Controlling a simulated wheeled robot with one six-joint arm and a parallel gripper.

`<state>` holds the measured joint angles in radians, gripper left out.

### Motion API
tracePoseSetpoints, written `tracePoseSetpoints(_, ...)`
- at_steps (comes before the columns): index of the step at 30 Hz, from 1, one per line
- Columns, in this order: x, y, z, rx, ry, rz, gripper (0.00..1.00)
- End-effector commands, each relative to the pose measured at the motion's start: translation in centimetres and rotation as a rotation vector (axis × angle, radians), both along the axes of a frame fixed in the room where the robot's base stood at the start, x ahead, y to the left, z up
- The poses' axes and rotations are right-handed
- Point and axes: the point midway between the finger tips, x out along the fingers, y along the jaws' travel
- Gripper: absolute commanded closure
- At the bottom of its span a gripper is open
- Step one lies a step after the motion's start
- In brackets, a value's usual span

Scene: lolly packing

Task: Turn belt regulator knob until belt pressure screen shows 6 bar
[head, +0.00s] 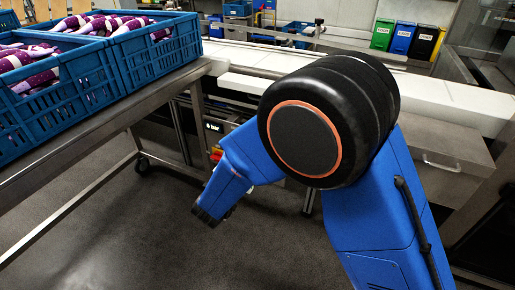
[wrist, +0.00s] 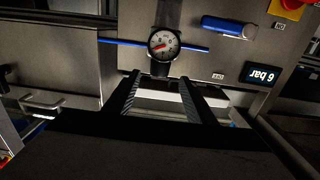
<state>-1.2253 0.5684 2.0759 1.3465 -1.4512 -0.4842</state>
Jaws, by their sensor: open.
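The wrist view is upside down. The pressure screen (wrist: 262,74) reads "6 bar" there, and it also shows small in the head view (head: 213,126). A round white gauge (wrist: 164,44) with a red needle sits on the regulator, with blue tubes to both sides. The black regulator knob (wrist: 160,69) appears to be the dark piece beside the gauge, near my fingertips. My gripper (wrist: 160,79) is open, its two ribbed fingers apart and pointing at the regulator. I cannot tell whether they touch the knob. In the head view my arm hides the regulator.
A red and yellow button (wrist: 291,5) and a blue cylinder (wrist: 222,26) are on the same steel panel. Blue crates (head: 60,95) of purple-wrapped items stand on a steel table at the left. A white conveyor (head: 455,95) runs behind my arm. Floor at lower left is clear.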

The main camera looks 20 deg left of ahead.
Motion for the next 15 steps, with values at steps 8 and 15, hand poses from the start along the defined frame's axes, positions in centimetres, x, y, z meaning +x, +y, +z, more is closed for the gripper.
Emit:
tracePoseSetpoints(8,-5.7,0.6,0.0,0.001,0.0,0.004,0.5)
tracePoseSetpoints(15,-9.8,1.0,0.0,0.001,0.0,0.003,0.5)
